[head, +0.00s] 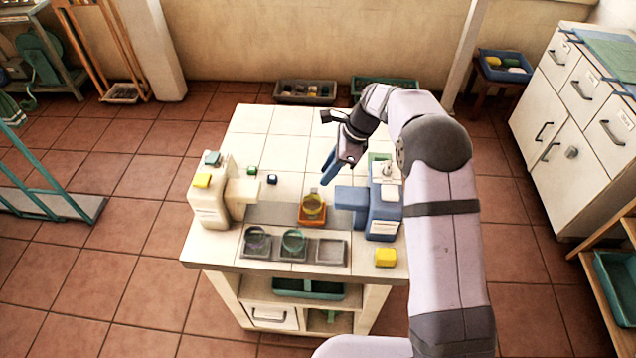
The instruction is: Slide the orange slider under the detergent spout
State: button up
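My gripper (327,182) has blue fingers pointing down, above and behind the slider; the finger gap is unclear.
In front of the track, a dark cup (257,241) and a green cup (293,241) stand in grey trays, beside an empty tray (331,251). A yellow block (385,257) is at the front right. Small green and dark blocks lie behind the track. The back left counter is clear.

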aim_at(315, 190)
jog(key=shift+p+x, duration=1.05)
jog(key=shift+x, duration=2.55)
